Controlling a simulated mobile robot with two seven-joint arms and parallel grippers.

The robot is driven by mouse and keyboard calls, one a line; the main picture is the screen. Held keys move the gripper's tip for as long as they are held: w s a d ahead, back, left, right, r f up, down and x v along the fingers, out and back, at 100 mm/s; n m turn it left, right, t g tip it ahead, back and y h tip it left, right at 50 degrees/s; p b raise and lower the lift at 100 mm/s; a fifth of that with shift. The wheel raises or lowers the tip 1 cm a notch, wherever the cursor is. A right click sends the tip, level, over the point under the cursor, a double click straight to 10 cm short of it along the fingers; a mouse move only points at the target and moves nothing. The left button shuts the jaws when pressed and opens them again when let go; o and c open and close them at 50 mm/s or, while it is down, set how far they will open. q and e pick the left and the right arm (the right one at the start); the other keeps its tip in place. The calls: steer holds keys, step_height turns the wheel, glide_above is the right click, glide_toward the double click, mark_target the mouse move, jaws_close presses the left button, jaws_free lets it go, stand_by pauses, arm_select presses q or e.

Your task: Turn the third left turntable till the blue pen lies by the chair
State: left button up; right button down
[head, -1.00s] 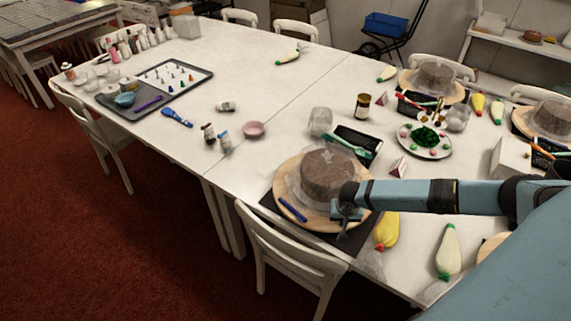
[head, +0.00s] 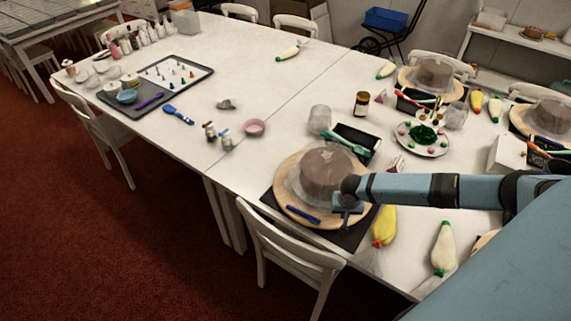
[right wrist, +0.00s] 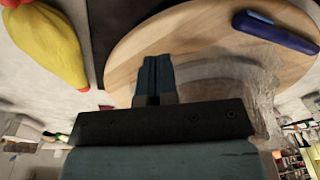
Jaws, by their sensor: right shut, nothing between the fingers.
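The wooden turntable (head: 288,171) carries a grey-brown cake (head: 325,175) in clear wrap and sits on a black mat at the table's front edge. The blue pen (head: 303,215) lies on its front rim, near the back of the white chair (head: 290,240). My right gripper (head: 345,224) is at the turntable's front right rim, to the right of the pen. In the right wrist view its fingers (right wrist: 156,68) are shut and empty over the wood (right wrist: 125,60), with the blue pen (right wrist: 275,32) apart from them. Whether they touch the wood is unclear. My left gripper is out of view.
A yellow piping bag (head: 384,226) lies just right of the turntable, and a pale one (head: 443,248) farther right. A black tray (head: 356,140) and a clear cup (head: 320,118) stand behind. Other turntables with cakes (head: 434,74) stand across the table.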

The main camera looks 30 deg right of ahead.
step_height(320, 180, up, 6)
steer(key=shift+p, duration=0.45)
stand_by(0.8)
